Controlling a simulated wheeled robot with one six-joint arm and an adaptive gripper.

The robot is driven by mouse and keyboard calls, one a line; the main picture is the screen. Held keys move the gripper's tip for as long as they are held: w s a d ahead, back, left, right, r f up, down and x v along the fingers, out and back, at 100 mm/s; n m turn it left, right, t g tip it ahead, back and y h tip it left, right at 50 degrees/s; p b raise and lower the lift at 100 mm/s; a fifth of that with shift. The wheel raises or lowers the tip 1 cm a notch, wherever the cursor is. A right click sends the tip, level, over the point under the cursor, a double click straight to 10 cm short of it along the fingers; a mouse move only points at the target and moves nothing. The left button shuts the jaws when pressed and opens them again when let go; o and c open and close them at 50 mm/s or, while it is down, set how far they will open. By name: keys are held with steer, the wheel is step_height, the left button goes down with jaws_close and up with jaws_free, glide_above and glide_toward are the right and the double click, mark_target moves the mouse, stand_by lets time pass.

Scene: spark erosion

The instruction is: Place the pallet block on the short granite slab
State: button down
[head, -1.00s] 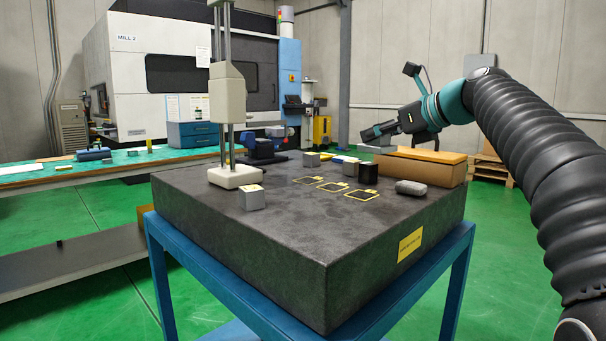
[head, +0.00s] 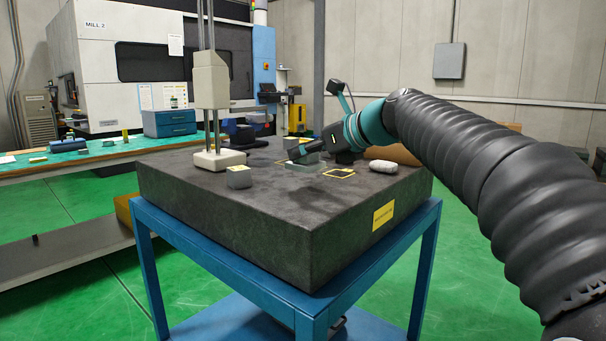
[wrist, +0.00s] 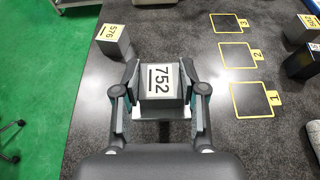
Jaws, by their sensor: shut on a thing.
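My gripper (wrist: 160,78) is shut on a grey block marked 752, the pallet block (wrist: 160,80). It has a white top label and a paler base edge. In the head view the block (head: 305,166) shows below my gripper (head: 306,156), over the dark granite slab (head: 270,230) on a blue stand. I cannot tell whether the block touches the slab or hovers just above it. A grey block marked 576 (wrist: 115,40) stands apart to its left; it also shows in the head view (head: 239,177).
Yellow outlined squares 1 (wrist: 252,100), 2 and 3 lie to the right. A dark block (wrist: 303,62) and another labelled block (wrist: 306,28) stand beyond them. A height gauge (head: 220,158) stands at the slab's left. A rounded grey piece (head: 384,166) lies at the right.

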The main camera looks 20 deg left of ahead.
mark_target(306, 170)
steer(key=shift+s+f+b, duration=0.1)
steer(key=shift+f+b, duration=1.95)
steer(key=shift+b, duration=0.5)
steer(key=shift+r, duration=0.1)
steer(key=c, duration=1.1)
jaws_free()
steer(key=shift+f, duration=0.25)
steer(key=o, duration=0.4)
steer(key=shift+o, duration=0.2)
steer(key=shift+r, duration=0.1)
